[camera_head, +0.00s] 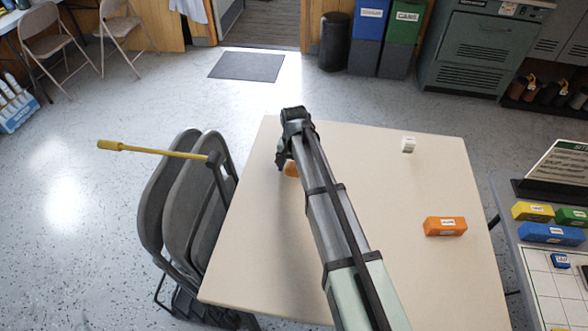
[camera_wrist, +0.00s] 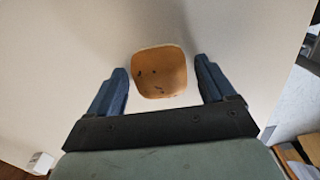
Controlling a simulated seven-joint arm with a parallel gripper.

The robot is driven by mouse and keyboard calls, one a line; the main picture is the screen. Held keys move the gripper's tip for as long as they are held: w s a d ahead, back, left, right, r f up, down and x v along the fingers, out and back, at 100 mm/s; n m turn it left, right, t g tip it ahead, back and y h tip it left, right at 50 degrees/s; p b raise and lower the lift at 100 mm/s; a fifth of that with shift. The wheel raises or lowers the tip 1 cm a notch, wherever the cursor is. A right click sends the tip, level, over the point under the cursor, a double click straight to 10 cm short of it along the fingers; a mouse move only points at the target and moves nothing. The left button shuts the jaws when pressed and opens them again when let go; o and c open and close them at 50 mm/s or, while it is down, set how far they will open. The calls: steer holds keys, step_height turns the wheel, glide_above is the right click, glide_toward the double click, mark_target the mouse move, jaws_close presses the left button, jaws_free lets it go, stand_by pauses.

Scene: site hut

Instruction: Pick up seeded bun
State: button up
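The seeded bun (camera_wrist: 160,75) shows in the wrist view as a tan-orange rounded-square piece with a few dark specks, lying on the cream table. My gripper (camera_wrist: 161,69) is open, with one dark blue finger on each side of the bun and a visible gap on both sides. I cannot tell how far the fingertips are above the table. In the head view my gripper (camera_head: 281,166) is over the table's far left part, and only a small orange part of the bun (camera_head: 290,170) shows; my arm hides the rest.
The cream table (camera_head: 385,190) also bears a small white box (camera_head: 408,145) and an orange labelled block (camera_head: 445,227), both well right of my gripper. Folded grey chairs (camera_head: 185,200) with a yellow-handled tool (camera_head: 150,150) stand close to the table's left edge.

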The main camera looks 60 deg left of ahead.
steer(key=c, duration=1)
steer(key=shift+r, duration=0.15)
